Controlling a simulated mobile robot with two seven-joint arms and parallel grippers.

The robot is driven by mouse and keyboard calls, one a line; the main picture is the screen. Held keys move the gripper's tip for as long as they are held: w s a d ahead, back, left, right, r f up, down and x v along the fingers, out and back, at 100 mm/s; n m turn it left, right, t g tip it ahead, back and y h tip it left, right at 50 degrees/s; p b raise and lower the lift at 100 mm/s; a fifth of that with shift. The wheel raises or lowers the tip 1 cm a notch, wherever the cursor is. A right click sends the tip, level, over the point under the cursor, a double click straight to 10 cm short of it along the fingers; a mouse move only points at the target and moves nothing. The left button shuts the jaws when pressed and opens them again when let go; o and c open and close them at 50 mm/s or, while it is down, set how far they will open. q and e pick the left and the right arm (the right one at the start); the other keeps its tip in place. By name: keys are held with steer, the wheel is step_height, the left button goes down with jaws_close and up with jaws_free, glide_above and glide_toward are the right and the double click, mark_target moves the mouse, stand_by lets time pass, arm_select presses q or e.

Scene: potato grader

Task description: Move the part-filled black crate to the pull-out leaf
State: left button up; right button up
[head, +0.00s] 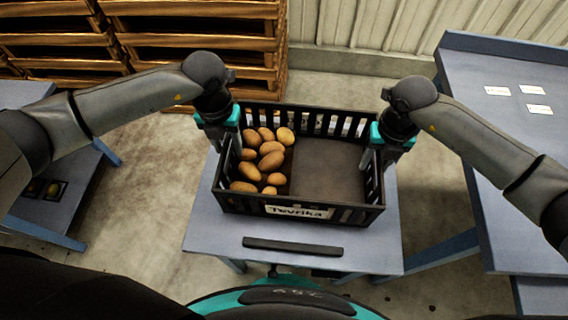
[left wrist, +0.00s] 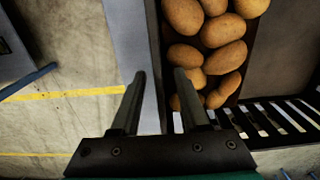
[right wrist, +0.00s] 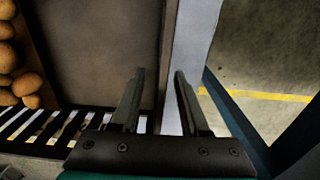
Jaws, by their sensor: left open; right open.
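The black crate (head: 345,208) has slatted walls and a "Tevrika" label on its near side. Several potatoes (head: 271,160) lie in its left part; a bare dark grey floor fills the right part. The crate rests on a small blue-grey surface (head: 220,232) with a dark bar (head: 292,246) near its front edge; I cannot tell whether this is the pull-out leaf. My left gripper (left wrist: 160,74) is open, its fingers on either side of the crate's left wall. My right gripper (right wrist: 160,72) is open, its fingers on either side of the right wall. Contact is unclear.
A blue-grey table (head: 484,139) with a raised rim and white cards (head: 531,89) stands on the right. Wooden pallets or racks (head: 200,45) stand at the back left. Another blue-grey bench (head: 60,212) is on the left. Bare floor (head: 140,210) lies between.

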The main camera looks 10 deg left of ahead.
arm_select(q)
steer(key=shift+f, duration=0.65)
arm_select(e)
steer(key=shift+f, duration=0.65)
arm_select(q)
steer(key=shift+c, duration=0.2)
arm_select(e)
steer(key=shift+c, duration=0.2)
arm_select(q)
jaws_close()
arm_select(e)
jaws_close()
arm_select(q)
steer(key=shift+w+r, duration=0.1)
arm_select(e)
steer(key=shift+w+r, duration=0.1)
